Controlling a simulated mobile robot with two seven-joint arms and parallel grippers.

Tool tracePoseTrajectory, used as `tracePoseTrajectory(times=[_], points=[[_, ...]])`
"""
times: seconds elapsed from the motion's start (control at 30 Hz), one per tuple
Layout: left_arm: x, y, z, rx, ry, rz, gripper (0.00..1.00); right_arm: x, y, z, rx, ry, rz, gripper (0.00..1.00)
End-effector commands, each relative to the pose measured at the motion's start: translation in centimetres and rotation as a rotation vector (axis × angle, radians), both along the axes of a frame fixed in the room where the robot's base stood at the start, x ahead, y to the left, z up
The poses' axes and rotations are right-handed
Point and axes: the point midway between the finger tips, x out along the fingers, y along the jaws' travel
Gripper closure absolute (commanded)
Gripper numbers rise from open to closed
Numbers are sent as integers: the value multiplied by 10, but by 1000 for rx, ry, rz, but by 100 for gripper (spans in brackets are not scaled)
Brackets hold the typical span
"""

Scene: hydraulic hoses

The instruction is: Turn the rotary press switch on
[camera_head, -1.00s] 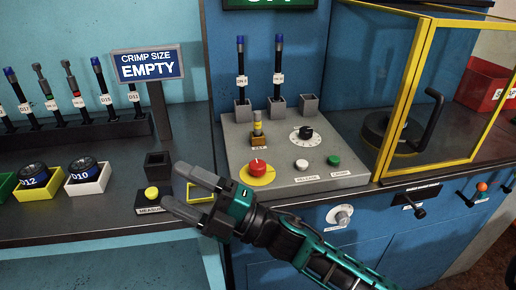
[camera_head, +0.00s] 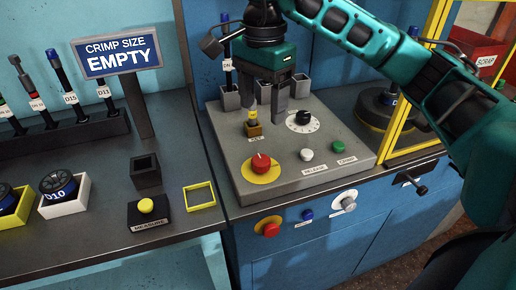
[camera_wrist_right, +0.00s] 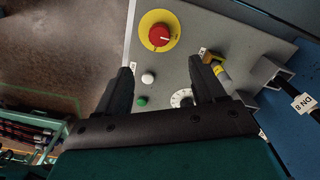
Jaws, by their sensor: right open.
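A red knob with a white mark on a round yellow plate (camera_head: 260,165) sits at the front left of the grey control panel (camera_head: 230,148). It also shows at the top of the right wrist view (camera_wrist_right: 159,37). A second red knob on yellow (camera_head: 268,228) is on the blue cabinet front below; I cannot tell from the frames which is the rotary press switch. My right gripper (camera_head: 263,113) is open and empty, fingers pointing down over the back of the panel, behind the red knob and apart from it. My left gripper is not in view.
The panel also holds a key switch (camera_head: 253,126), a black dial (camera_head: 302,118), a white button (camera_head: 307,154) and a green button (camera_head: 338,146). Square holders with a hose stand at the back. A silver knob (camera_head: 347,201) is on the cabinet front. A yellow-framed enclosure stands right.

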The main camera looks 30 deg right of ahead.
Motion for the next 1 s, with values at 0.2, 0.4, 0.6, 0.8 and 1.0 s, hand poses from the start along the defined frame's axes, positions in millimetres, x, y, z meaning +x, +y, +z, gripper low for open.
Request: tracePoseTrajectory(times=[0.2,0.4,0.6,0.8,1.0], points=[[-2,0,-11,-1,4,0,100,-1,-1,-27,-6,5,0,31],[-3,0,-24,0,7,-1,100,-1,0,-66,-3,5,2,31],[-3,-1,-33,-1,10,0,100,-1,0,-100,-3,3,1,31],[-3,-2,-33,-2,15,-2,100,-1,-1,-121,-4,2,-1,31],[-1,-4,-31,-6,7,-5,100,0,0,-127,-3,-1,0,31]])
